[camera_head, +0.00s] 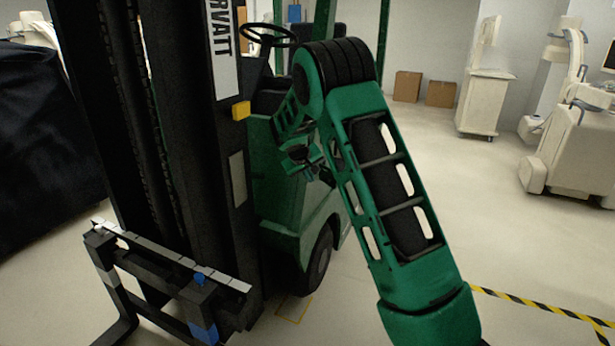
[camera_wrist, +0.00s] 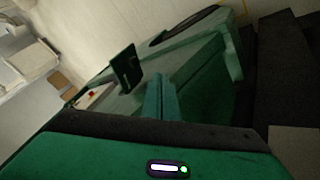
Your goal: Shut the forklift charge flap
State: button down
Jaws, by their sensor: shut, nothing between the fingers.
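The green forklift (camera_head: 290,190) stands left of centre in the head view, its dark mast to the front. In the wrist view its green side (camera_wrist: 200,75) fills the middle. The charge flap (camera_wrist: 127,69), a small dark green panel, stands open, sticking out from the body. Beside it is a pale patch with a small red spot, partly hidden. My gripper (camera_wrist: 160,88) is shut and empty, seen just right of the flap in the wrist view; I cannot tell whether they touch. In the head view my gripper (camera_head: 308,165) is beside the forklift's side, and my arm hides the flap.
The fork carriage (camera_head: 170,262) juts out at the lower left. A dark covered cart (camera_head: 45,150) stands at the far left. Cardboard boxes (camera_head: 407,87) and white medical machines (camera_head: 575,150) stand at the back and right. Floor between them is clear, with striped tape (camera_head: 540,307) at lower right.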

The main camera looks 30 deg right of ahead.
jog(key=w+d+f, duration=0.2)
jog(key=d+f, duration=0.2)
jog(key=d, duration=0.2)
jog(key=shift+w+d, duration=0.2)
jog(key=shift+a, duration=0.15)
